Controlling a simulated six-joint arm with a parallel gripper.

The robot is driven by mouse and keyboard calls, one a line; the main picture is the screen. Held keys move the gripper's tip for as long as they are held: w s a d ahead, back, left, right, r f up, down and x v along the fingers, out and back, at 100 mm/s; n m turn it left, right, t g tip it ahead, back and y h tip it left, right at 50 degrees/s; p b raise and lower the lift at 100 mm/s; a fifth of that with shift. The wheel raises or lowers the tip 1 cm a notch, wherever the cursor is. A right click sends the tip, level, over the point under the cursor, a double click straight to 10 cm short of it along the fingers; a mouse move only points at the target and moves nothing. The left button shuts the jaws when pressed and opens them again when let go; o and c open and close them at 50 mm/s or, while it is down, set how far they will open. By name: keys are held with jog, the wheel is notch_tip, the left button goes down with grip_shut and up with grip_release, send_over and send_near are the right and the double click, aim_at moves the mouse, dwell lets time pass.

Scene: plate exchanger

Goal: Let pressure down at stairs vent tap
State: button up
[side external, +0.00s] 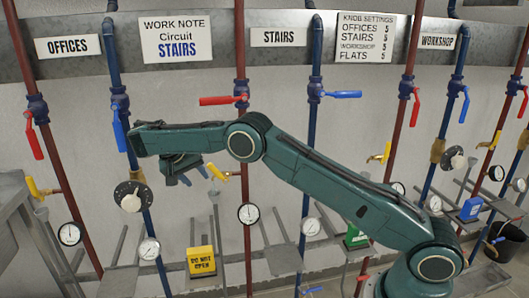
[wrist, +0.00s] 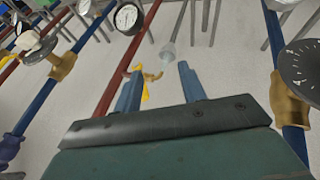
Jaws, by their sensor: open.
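The stairs vent tap (side external: 217,173) has a yellow handle and sits on the red pipe left of the STAIRS sign (side external: 278,37). Its handle slants up to the left. In the wrist view the tap (wrist: 145,76) shows just beyond the left finger, with a pale funnel (wrist: 168,54) close by. My gripper (side external: 186,176) is open and empty, to the left of the tap in the side view. In the wrist view its fingers (wrist: 160,76) are spread, with the tap near the left fingertip. I cannot tell whether they touch.
The stairs red lever (side external: 222,100) and blue lever (side external: 343,94) stand crosswise to their pipes. A gauge (side external: 248,214) is below the tap. A yellow DO NOT OPEN box (side external: 201,262) stands lower left. A dial knob (side external: 132,196) on the blue pipe is left of my gripper.

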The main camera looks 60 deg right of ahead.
jog(key=shift+a, duration=1.25)
